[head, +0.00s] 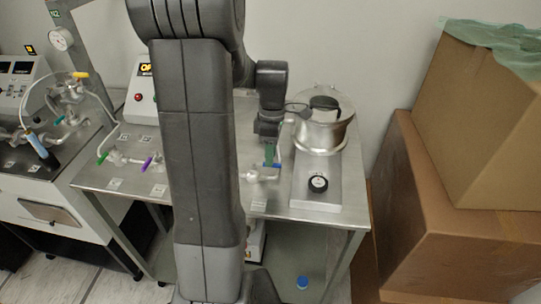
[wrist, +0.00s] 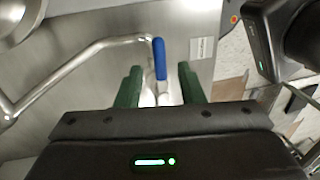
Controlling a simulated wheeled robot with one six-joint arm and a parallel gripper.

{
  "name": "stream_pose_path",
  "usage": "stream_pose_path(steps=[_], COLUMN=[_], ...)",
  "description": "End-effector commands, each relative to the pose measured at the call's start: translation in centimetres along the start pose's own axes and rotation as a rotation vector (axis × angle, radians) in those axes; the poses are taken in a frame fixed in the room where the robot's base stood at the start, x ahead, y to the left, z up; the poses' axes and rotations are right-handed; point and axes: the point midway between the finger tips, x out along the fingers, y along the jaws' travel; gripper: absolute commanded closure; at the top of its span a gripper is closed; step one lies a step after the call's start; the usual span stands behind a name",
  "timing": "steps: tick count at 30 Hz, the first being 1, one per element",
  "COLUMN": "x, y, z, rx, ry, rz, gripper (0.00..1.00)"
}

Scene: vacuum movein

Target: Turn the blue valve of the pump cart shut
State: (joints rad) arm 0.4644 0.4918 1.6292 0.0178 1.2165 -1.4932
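The blue valve handle (wrist: 159,58) stands out from a bent metal pipe (wrist: 75,65) in the wrist view. My gripper (wrist: 160,68) has its two green fingers apart, one on each side of the handle. A gap shows between the handle and each finger, so they look apart from it. In the head view my gripper (head: 270,155) points down over the pipe fitting (head: 264,173) on the steel table (head: 258,207). The blue handle cannot be made out there, hidden by or close to the fingers.
Green (head: 103,158) and purple (head: 148,162) valve handles are on the table's left. Cardboard boxes (head: 453,210) stand at the right. A blue cap (head: 302,283) is below the tabletop.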

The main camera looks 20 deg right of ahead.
Motion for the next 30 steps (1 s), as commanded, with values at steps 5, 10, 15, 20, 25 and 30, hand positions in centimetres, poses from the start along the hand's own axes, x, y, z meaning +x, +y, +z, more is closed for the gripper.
stream_pose_path(steps=[5,10,15,20,25,30], x=[1.34,1.54,1.51,1.5,1.49,1.49], y=[-0.04,-0.02,-0.02,-0.01,-0.01,-0.09], z=[-0.01,-0.01,-0.01,0.0,0.0,0.02], rx=[0.0,0.0,0.0,0.0,0.001,0.017], ry=[0.0,0.0,0.0,0.0,0.0,0.003], rz=[-0.001,0.0,0.0,0.0,0.0,0.001], gripper=[0.65,0.65,0.73,1.0,1.0,1.0])
